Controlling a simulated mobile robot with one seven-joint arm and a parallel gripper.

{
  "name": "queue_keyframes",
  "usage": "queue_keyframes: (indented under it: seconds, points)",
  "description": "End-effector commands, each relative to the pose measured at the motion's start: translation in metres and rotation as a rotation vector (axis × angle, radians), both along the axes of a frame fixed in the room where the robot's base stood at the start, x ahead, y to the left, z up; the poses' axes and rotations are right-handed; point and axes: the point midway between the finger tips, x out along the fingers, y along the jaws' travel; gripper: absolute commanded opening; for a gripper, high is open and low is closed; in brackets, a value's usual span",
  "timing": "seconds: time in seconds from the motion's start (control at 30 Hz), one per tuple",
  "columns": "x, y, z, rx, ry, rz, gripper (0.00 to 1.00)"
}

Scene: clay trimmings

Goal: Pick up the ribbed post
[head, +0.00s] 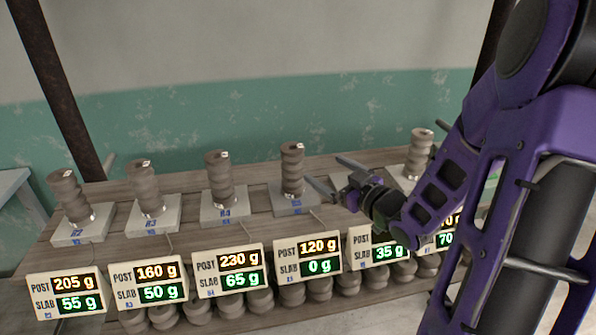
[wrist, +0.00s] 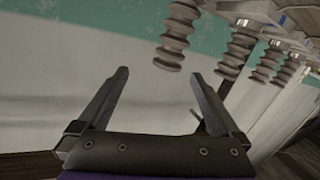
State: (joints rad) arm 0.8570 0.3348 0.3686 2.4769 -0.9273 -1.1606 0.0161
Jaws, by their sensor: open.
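Several grey-brown ribbed posts stand upright on pale slabs in a row in the head view. The post (head: 292,165) nearest my gripper stands on a slab (head: 291,207) behind the display reading post 120 g, slab 0 g. My gripper (head: 324,169) is open, just right of that post, its fingers pointing left. In the wrist view the open fingers (wrist: 159,74) have nothing between them. A ribbed post (wrist: 178,35) shows beyond the fingertips there, and more posts (wrist: 236,50) recede to the right. My gripper and arm hide part of the row's right side.
Other posts stand at left (head: 70,197), (head: 145,187) and (head: 218,180), and one at far right (head: 419,150). Weight displays (head: 228,271) line the front of the wooden rack (head: 250,222). More ribbed pieces (head: 292,294) sit below. The wall behind (head: 250,110) leaves open air above the posts.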

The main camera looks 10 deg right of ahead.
Motion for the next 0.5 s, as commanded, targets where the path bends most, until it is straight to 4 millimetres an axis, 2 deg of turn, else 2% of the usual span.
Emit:
queue_keyframes:
  seconds: [0.1, 0.27, 0.37, 0.5]
  points:
    - [-0.019, 0.007, 0.002, 0.132, -0.012, 0.018, 1.00]
    - [-0.026, 0.015, 0.006, 0.208, -0.022, 0.037, 1.00]
    - [-0.017, 0.021, 0.006, 0.217, -0.024, 0.041, 1.00]
    - [0.011, 0.032, 0.006, 0.214, -0.024, 0.042, 1.00]
